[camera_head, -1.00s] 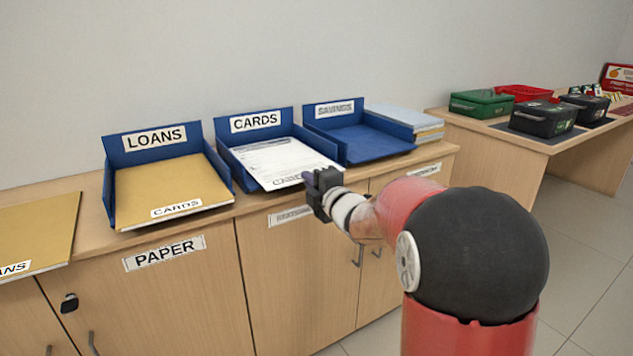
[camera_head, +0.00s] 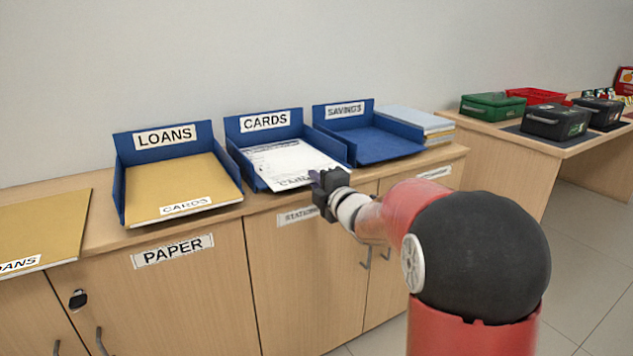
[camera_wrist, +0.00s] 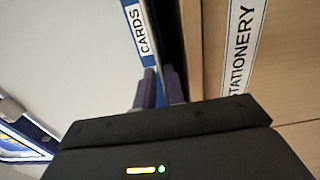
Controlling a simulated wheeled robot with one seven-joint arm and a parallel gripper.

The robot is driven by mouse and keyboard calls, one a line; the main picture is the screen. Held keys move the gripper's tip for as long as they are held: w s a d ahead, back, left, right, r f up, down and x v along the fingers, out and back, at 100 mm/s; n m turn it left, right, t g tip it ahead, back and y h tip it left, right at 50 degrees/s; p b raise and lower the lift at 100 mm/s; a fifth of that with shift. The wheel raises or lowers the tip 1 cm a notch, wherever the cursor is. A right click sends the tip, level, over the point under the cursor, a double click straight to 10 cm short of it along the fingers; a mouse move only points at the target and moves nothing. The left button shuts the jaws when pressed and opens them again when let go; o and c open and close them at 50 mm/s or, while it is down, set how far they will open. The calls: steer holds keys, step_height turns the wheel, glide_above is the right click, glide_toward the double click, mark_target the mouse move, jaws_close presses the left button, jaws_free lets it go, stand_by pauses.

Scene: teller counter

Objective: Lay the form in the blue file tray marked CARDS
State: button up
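The form (camera_head: 290,160) is a white printed sheet with a label along its front edge. It lies inside the walls of the middle blue file tray (camera_head: 237,149), whose back panel reads CARDS. I cannot tell whether its whole underside rests on the tray floor. My gripper (camera_head: 316,180) is at the form's front right edge. In the wrist view, the fingers (camera_wrist: 160,88) stand close together, with a thin edge running between them beside a CARDS label (camera_wrist: 139,30). They look shut on the form's edge, though the contact itself is partly hidden.
The LOANS tray (camera_head: 119,190) on the left holds a tan folder (camera_head: 180,182) labelled CARDS. The SAVINGS tray (camera_head: 375,144) on the right looks empty. A stack of folders (camera_head: 418,120) stands beyond it. Cabinet doors (camera_head: 300,270) drop below the counter edge.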

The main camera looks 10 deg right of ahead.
steer(key=o, duration=0.3)
steer(key=shift+s, duration=0.1)
steer(key=s+d+m+g+h+b, duration=0.1)
steer(key=s+d+m+h, duration=0.1)
steer(key=s+m, duration=0.3)
steer(key=s+d+m+h, duration=0.2)
steer(key=s+d+h, duration=0.1)
steer(key=s, duration=0.4)
steer(key=s+a+f+m+g, duration=0.1)
steer(key=s+f+m+g, duration=0.2)
steer(key=s, duration=0.6)
steer(key=s+a+f+m+g, duration=0.2)
steer(key=s+m, duration=0.4)
steer(key=s, duration=0.3)
steer(key=s+a+f+m+g, duration=0.1)
steer(key=s+f+m+g, duration=0.4)
steer(key=s, duration=0.4)
steer(key=shift+a+m+g+h, duration=0.25)
steer(key=shift+m+g+h, duration=0.05)
steer(key=shift+s, duration=0.1)
